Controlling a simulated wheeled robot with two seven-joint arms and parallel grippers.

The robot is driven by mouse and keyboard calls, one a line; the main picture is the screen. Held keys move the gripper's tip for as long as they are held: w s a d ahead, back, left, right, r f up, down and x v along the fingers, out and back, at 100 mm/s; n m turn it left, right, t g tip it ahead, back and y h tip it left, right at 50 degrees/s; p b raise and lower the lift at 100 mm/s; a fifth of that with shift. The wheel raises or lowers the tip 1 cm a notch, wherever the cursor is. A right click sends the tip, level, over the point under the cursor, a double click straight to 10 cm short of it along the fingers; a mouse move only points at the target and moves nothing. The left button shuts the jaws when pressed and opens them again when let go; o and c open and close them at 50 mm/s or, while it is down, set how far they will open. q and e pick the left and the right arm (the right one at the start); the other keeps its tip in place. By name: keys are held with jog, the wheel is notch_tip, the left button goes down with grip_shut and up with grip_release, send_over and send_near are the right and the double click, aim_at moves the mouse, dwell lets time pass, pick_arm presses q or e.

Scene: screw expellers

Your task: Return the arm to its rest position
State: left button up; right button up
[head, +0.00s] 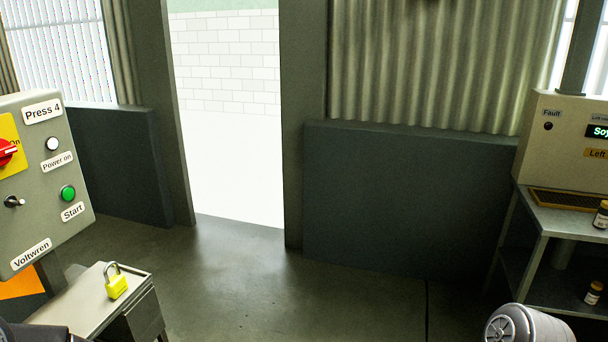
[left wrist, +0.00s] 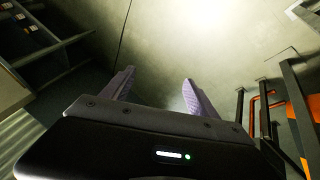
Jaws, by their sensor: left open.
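My left gripper (left wrist: 158,88) shows in the left wrist view with its two purple-grey fingers spread apart. Nothing is between the fingers, and bare floor lies beyond them. In the head view neither gripper can be made out. A dark shape at the bottom left edge of that view is cut off, and I cannot tell what it is.
A control panel (head: 45,185) with a red switch stands at the left. A yellow padlock (head: 117,287) sits on a small metal table (head: 62,308). A shelf table (head: 562,222) with bottles stands at the right. The floor (head: 240,275) before the doorway is clear.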

pick_arm(q)
jog(key=s+d+f+g, duration=0.2)
jog(key=s+d+f, duration=0.1)
jog(key=s+f, duration=0.4)
jog(key=s+d+f+g, duration=0.2)
jog(key=s+f, duration=0.6)
jog(key=s, duration=0.5)
jog(key=shift+d+n+b, duration=0.4)
jog(key=shift+d+b, duration=0.05)
jog(key=shift+d, duration=0.45)
jog(key=shift+s, duration=0.1)
